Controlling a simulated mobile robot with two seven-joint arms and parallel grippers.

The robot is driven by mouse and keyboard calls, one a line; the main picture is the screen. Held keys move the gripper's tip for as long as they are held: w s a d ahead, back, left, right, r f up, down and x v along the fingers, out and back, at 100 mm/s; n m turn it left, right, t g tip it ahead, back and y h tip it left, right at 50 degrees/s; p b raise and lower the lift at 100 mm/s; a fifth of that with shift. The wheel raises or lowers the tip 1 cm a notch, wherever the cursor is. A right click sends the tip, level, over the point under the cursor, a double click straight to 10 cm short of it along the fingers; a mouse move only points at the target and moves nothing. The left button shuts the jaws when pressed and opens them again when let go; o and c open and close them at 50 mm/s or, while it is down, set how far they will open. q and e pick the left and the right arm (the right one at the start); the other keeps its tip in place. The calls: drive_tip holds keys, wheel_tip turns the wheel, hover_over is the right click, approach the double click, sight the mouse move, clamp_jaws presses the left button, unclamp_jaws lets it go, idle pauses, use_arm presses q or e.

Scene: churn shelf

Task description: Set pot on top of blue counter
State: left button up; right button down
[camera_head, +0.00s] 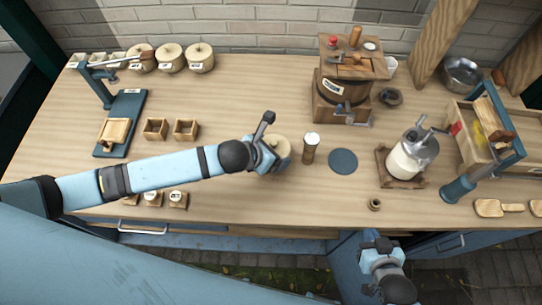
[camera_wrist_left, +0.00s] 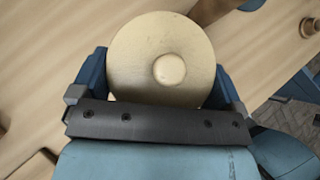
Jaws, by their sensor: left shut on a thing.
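A cream lidded pot (camera_head: 281,145) is at mid-table, partly hidden by my left gripper (camera_head: 270,158). In the left wrist view, the round lid with its knob (camera_wrist_left: 168,68) fills the space between the two blue fingers of my left gripper (camera_wrist_left: 160,85), which is shut on the pot. I cannot tell whether the pot touches the table. A flat round blue disc (camera_head: 343,161) lies bare on the table to the pot's right; it may be the blue counter. My right gripper (camera_head: 379,245) is low, in front of the table's front edge, with nothing seen in it.
A brown shaker (camera_head: 310,147) with a white top stands between the pot and the disc. A milk-jar churn (camera_head: 410,160) stands right of the disc. A wooden barrel (camera_head: 345,88) stands behind. Similar lidded pots (camera_head: 200,58) stand at the back left.

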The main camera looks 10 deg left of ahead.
use_arm(q)
drive_tip(key=shift+f, duration=1.65)
drive_tip(key=shift+f, duration=0.1)
drive_tip(key=o, duration=0.8)
drive_tip(key=shift+f, duration=0.1)
drive_tip(key=v, duration=1.2)
drive_tip(key=shift+b, duration=0.3)
drive_tip(key=shift+s, duration=0.1)
